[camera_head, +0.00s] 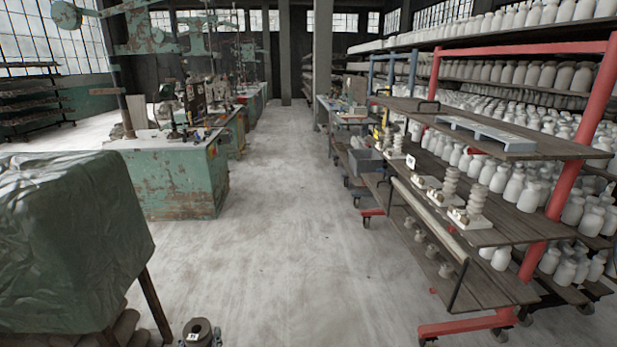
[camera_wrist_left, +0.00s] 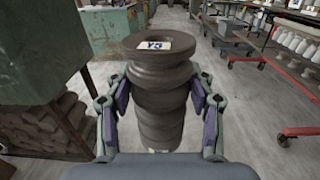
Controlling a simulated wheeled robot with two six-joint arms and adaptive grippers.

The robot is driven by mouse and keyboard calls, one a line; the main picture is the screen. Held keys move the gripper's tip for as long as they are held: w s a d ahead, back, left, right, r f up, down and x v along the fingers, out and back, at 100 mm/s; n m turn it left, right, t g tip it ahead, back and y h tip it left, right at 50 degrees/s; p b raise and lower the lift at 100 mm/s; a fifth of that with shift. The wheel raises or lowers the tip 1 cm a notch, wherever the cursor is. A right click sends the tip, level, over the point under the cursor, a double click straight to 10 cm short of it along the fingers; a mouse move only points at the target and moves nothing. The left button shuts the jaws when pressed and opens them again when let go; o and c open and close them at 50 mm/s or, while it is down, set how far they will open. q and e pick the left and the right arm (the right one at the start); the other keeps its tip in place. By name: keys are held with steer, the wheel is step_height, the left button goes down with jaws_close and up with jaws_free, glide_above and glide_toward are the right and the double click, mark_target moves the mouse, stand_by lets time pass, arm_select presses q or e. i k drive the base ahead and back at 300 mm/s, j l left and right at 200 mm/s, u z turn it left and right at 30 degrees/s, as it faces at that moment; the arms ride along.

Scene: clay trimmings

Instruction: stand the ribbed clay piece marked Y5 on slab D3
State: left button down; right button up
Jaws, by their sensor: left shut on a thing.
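The ribbed clay piece marked Y5 (camera_wrist_left: 160,75) is a dark grey-brown stack of rounded rings with a hole in its top. Its white Y5 tag faces up in the left wrist view. My left gripper (camera_wrist_left: 160,105) is shut on it, one finger on each side, and the piece looks roughly upright. In the camera_head view the piece (camera_head: 203,327) shows at the bottom edge, above the floor, with its lower part cut off. Several pale slabs (camera_head: 481,224) lie on the rack shelf at right, some bearing pale ribbed pieces (camera_head: 476,200). I cannot read which slab is D3. My right gripper is not in view.
The red-posted rack (camera_head: 590,110) on the right holds many white jars, with a grey tray (camera_head: 485,130) on an upper board. A green sheet-covered stack (camera_head: 75,235) stands at left; green machine bases (camera_head: 175,175) stand behind. The middle floor (camera_head: 290,250) is clear.

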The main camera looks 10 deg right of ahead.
mark_target(429, 180)
steer(key=i+j+z, duration=0.1)
steer(key=i+z, duration=0.3)
steer(key=i+j+z, duration=0.3)
steer(key=i+z, duration=0.15)
steer(key=i, duration=0.15)
steer(key=i+j+z, duration=0.8)
steer(key=j, duration=0.2)
